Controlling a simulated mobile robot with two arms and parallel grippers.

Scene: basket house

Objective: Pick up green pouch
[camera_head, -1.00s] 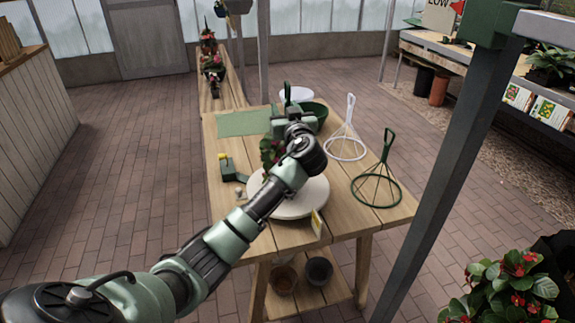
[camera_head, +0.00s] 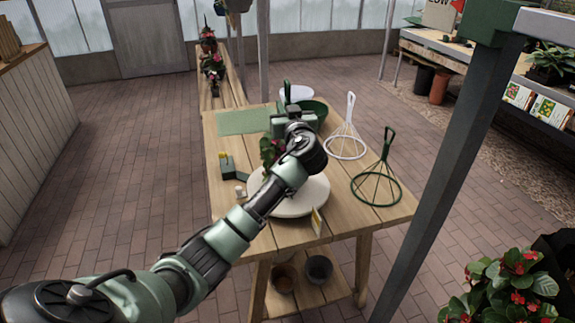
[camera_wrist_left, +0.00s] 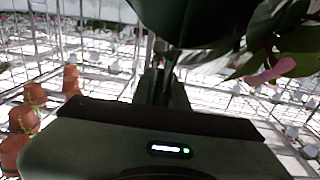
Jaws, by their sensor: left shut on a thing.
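My left gripper (camera_head: 286,122) is over the far part of the wooden table (camera_head: 345,225), beyond a round white turntable (camera_head: 318,197). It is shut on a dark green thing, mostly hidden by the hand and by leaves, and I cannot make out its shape. In the left wrist view, my gripper's fingers (camera_wrist_left: 162,88) show dark below a big dark green leaf (camera_wrist_left: 190,18). I cannot clearly pick out a green pouch in either view. My right gripper is not in view.
A leafy plant (camera_head: 268,150) stands by the turntable. A small green tool (camera_head: 229,167) and green mat (camera_head: 243,122) lie left. A green bowl (camera_head: 318,110), white wire stand (camera_head: 347,145) and green wire stand (camera_head: 377,187) are right. A grey post (camera_head: 440,170) rises in front.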

